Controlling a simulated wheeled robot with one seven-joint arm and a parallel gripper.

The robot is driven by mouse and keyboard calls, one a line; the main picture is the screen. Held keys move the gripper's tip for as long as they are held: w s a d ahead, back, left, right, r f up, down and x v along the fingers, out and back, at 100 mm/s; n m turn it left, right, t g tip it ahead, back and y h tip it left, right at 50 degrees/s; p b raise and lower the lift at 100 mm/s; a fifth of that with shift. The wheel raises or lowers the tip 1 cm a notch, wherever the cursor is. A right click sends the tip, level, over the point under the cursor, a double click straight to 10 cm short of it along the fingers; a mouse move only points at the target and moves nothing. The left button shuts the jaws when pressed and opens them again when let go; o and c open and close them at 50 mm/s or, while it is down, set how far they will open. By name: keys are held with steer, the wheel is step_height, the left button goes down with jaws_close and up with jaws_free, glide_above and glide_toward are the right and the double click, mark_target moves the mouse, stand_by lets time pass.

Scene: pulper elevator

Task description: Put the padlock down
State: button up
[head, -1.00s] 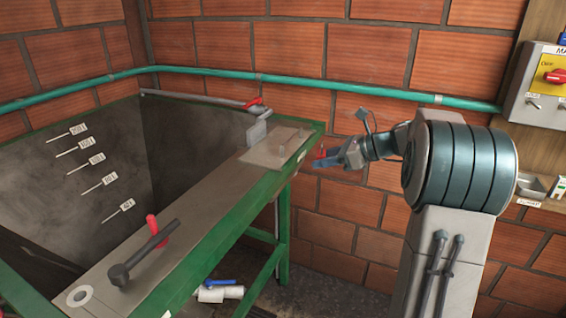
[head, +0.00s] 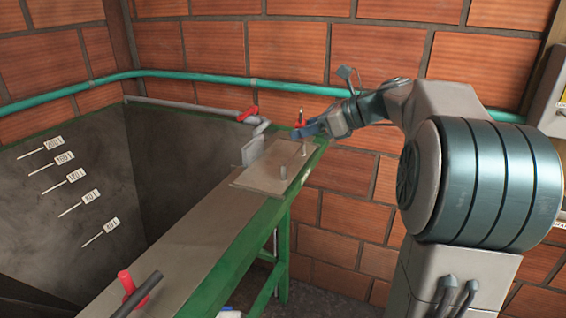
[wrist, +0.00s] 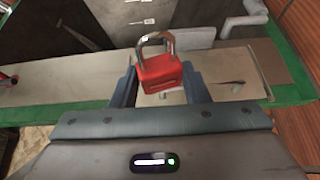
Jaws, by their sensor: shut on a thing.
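The padlock (wrist: 160,72) has a red body and a silver shackle, and the shackle points away from my gripper in the wrist view. My gripper (wrist: 160,82) is shut on the red body, one finger on each side. In the head view the gripper (head: 301,131) is over the far right end of the green-edged bench, close to a beige plate (head: 256,183) with small upright pegs. The red padlock shows small at the fingertips there, partly hidden. I cannot tell whether it touches anything below.
The bench top (head: 190,240) carries a grey upright block (head: 252,149) and a red-handled valve (head: 247,114) beyond the plate. A deep grey basin (head: 65,190) lies left. The middle of the bench is clear.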

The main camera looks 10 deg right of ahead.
steer(key=shift+a+f, duration=0.85)
steer(key=shift+f, duration=0.35)
steer(key=shift+a+f, duration=0.85)
steer(key=shift+f, duration=0.3)
steer(key=shift+a+f, duration=0.85)
steer(key=shift+f, duration=0.35)
steer(key=shift+f, duration=0.1)
steer(key=shift+f+b, duration=0.35)
steer(key=shift+f, duration=0.2)
steer(key=o, duration=1)
steer(key=shift+o, duration=0.2)
steer(key=shift+r, duration=0.1)
